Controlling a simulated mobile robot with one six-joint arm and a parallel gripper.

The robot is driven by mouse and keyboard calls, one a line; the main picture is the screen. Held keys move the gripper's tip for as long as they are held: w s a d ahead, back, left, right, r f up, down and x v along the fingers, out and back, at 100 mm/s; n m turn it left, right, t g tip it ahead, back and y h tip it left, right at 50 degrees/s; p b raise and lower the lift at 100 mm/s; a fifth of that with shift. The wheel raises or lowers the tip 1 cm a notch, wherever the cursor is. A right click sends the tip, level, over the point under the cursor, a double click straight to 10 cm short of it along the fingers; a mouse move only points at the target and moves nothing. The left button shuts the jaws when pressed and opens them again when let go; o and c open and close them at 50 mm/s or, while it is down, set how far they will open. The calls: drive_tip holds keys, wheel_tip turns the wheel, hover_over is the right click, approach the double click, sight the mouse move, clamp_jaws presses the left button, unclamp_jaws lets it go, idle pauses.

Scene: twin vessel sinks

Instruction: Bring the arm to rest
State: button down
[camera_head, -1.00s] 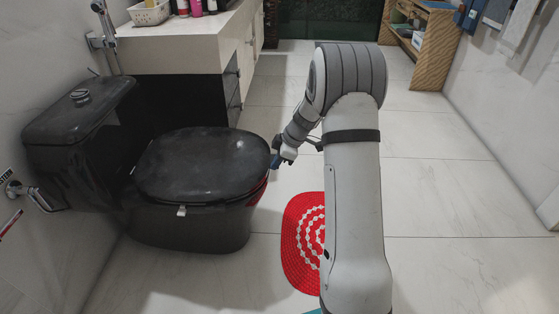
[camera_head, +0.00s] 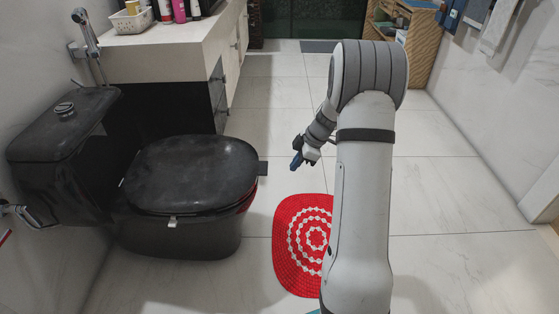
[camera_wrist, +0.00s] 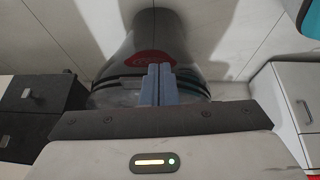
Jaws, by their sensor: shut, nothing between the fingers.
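My gripper (camera_head: 296,164) hangs in front of my raised arm in the head view, above the pale floor and to the right of the toilet. In the wrist view my gripper (camera_wrist: 158,70) shows its two blue fingers close together, shut with nothing between them. It is apart from the black toilet (camera_head: 190,172), whose lid is down. Part of the far side of my gripper is hidden in the head view.
A red and white mat (camera_head: 290,270) lies on the floor, partly behind my arm. A counter (camera_head: 165,45) with a basket (camera_head: 132,20) and bottles stands at the back left. A wooden shelf (camera_head: 424,55) stands at the back right. The tiled floor right of my arm is clear.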

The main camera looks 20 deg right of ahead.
drive_tip(key=s+a+r+m+h+p, duration=0.1)
drive_tip(key=s+a+r+m+p, duration=0.2)
drive_tip(key=r+p, duration=0.5)
drive_tip(key=s+a+r+m+p, duration=0.1)
drive_tip(key=s+a+r+p, duration=0.3)
drive_tip(key=r, duration=0.8)
drive_tip(key=s+a+r+m+h+p, duration=0.15)
drive_tip(key=s+r+p, duration=0.35)
drive_tip(key=r, duration=0.5)
drive_tip(key=s+a+r+m+h+p, duration=0.1)
drive_tip(key=s+r+m+p, duration=0.3)
drive_tip(key=s+r+p, duration=0.4)
drive_tip(key=s+a+r+m+h+p, duration=0.1)
drive_tip(key=s+a+r+m+p, duration=0.3)
drive_tip(key=s+r+p, duration=0.5)
wheel_tip(320, 180, up, 6)
drive_tip(key=m+p, duration=0.1)
drive_tip(key=p, duration=0.1)
drive_tip(key=shift+f+p, duration=0.15)
drive_tip(key=shift+p, duration=0.25)
